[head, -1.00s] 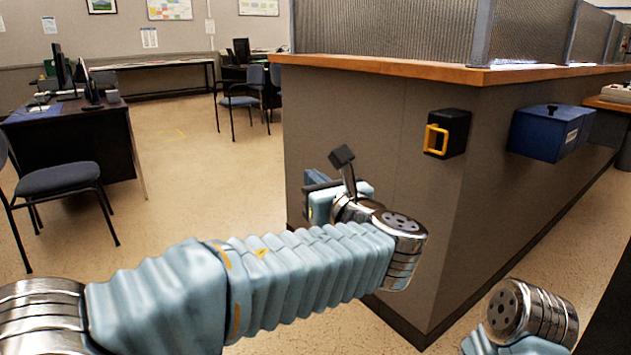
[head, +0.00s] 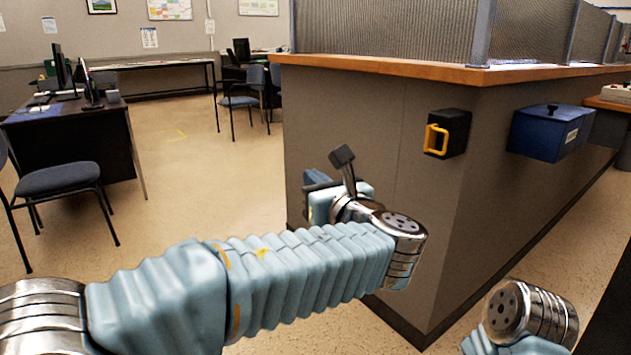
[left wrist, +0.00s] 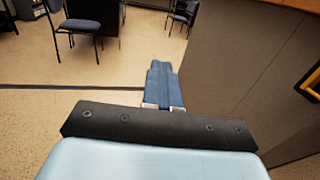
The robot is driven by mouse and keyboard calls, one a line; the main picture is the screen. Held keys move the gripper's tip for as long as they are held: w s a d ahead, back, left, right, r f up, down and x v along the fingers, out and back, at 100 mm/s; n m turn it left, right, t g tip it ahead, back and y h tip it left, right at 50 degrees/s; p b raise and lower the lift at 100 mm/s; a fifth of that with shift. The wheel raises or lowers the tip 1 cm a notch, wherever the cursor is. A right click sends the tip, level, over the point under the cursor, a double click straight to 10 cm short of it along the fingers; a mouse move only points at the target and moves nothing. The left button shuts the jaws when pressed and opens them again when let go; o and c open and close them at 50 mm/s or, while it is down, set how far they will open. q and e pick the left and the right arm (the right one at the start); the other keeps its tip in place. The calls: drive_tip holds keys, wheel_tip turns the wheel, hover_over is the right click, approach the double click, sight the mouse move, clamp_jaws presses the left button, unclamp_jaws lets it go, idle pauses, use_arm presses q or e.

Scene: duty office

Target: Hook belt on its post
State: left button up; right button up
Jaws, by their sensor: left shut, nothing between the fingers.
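A black belt housing (head: 447,132) with a yellow loop-shaped end (head: 436,139) is fixed on the grey counter wall, below the wooden ledge. The yellow end sits against the housing. A small part of it shows at the right edge of the left wrist view (left wrist: 310,82). My left gripper (head: 314,178) is left of the housing and lower in the picture, partly hidden behind my wrist. Its blue fingers (left wrist: 161,70) are shut and empty, apart from the yellow end. I cannot make out a post. My right gripper is out of view; only part of that arm shows.
The counter (head: 375,130) with its wooden ledge (head: 430,70) stands close by. A blue box (head: 550,132) is on its right face. A desk (head: 75,140) and chair (head: 65,178) stand at left. Open floor (head: 190,160) lies between them and the counter.

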use_arm(q)
drive_tip(key=o, duration=0.5)
drive_tip(key=shift+s, duration=0.1)
drive_tip(key=v, duration=1.3)
drive_tip(key=shift+s+d, duration=0.15)
drive_tip(key=shift+s, duration=0.15)
